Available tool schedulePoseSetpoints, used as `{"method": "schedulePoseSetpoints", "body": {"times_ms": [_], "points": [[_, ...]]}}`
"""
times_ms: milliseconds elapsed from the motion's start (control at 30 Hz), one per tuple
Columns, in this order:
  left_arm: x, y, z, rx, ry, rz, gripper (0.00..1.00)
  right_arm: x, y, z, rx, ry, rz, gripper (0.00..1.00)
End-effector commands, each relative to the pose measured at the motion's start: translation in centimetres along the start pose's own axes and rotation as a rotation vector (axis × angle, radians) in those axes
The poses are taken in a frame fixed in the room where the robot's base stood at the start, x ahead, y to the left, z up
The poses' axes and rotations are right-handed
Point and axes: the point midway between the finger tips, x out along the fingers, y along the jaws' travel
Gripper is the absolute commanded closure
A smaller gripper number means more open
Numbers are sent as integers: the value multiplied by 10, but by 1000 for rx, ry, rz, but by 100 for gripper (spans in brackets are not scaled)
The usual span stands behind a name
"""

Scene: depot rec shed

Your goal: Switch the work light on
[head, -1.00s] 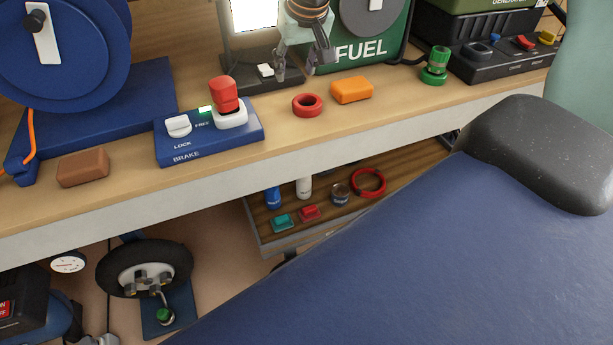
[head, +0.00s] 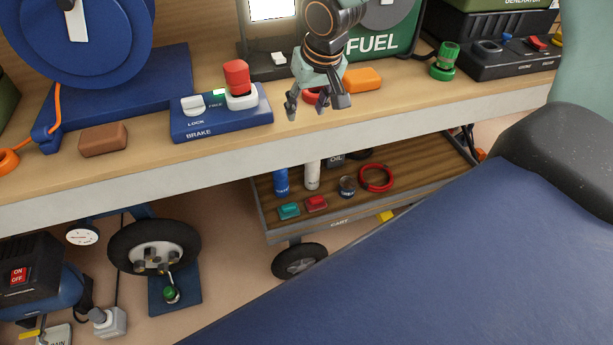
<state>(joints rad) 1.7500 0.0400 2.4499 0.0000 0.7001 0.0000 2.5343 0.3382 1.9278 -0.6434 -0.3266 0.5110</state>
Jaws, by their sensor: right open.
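The work light is a dark stand on the bench at the top middle. Its bright white panel (head: 272,8) is cut off by the top edge of the head view. Its black base (head: 258,68) carries a small white switch (head: 278,58); I cannot tell which way the switch is tipped. My right gripper (head: 316,106) hangs fingers down, open and empty, to the right of the switch and nearer the bench's front edge. It is apart from the switch and partly hides a red ring (head: 311,97). My left gripper is not in view.
A blue brake box (head: 221,121) with a red-topped knob (head: 237,78) stands left of the gripper. An orange block (head: 364,79), a green knob (head: 445,62) and the green fuel can (head: 400,40) are to its right. A cart (head: 340,222) stands below the bench (head: 140,150).

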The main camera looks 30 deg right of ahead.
Motion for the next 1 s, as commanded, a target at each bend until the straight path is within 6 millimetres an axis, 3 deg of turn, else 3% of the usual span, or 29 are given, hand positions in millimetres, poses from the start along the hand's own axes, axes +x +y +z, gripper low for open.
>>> {"method": "schedulePoseSetpoints", "body": {"times_ms": [600, 800, 1000], "points": [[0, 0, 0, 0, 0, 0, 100, 64, -29, 78, -31, -93, -72, 51], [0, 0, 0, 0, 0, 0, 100, 75, -34, 98, -35, -110, -84, 51], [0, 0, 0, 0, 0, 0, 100, 80, -35, 106, -37, -116, -89, 51]]}}
